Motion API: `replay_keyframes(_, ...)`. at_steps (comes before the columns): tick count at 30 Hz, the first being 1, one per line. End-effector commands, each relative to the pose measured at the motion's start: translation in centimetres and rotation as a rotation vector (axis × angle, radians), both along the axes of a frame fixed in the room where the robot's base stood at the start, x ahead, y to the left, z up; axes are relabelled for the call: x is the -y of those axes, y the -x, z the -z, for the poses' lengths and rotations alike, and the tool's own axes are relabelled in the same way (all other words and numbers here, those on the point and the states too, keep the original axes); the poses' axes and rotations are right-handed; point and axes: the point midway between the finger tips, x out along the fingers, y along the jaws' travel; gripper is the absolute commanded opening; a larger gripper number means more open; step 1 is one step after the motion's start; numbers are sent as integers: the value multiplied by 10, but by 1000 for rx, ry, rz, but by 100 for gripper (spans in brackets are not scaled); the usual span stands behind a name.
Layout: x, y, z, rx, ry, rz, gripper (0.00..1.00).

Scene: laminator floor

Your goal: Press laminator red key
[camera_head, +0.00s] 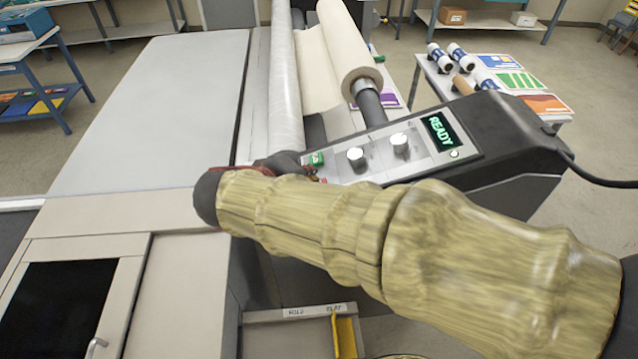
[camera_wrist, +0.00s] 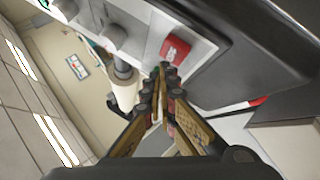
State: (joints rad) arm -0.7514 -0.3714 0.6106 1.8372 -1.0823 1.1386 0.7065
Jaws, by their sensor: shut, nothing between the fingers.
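The laminator's control panel (camera_head: 375,160) carries a green key (camera_head: 316,159), two silver knobs and a display reading READY. In the wrist view the red key (camera_wrist: 175,48) is a square red block on the panel. My gripper (camera_wrist: 165,70) is shut and empty. Its fingertips appear just below the red key in that view; I cannot tell whether they touch it. In the head view my arm crosses in front of the panel, and my gripper (camera_head: 284,162) shows only partly, beside the panel's left end. The red key is mostly hidden there.
The laminator's flat bed (camera_head: 150,110) spreads to the left. A white roll (camera_head: 348,45) stands behind the panel. A side table (camera_head: 440,85) with rolls and coloured sheets is at the back right. A black cable (camera_head: 600,180) leaves the panel housing's right end.

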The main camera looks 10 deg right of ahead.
Motion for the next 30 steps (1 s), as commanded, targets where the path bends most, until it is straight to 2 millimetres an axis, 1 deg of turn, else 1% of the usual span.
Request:
replay_keyframes(8,-1,0,-3,1,0,-1,0)
replay_keyframes(24,-17,-1,-45,0,-2,0,0)
replay_keyframes(30,-17,-1,-47,0,0,0,0)
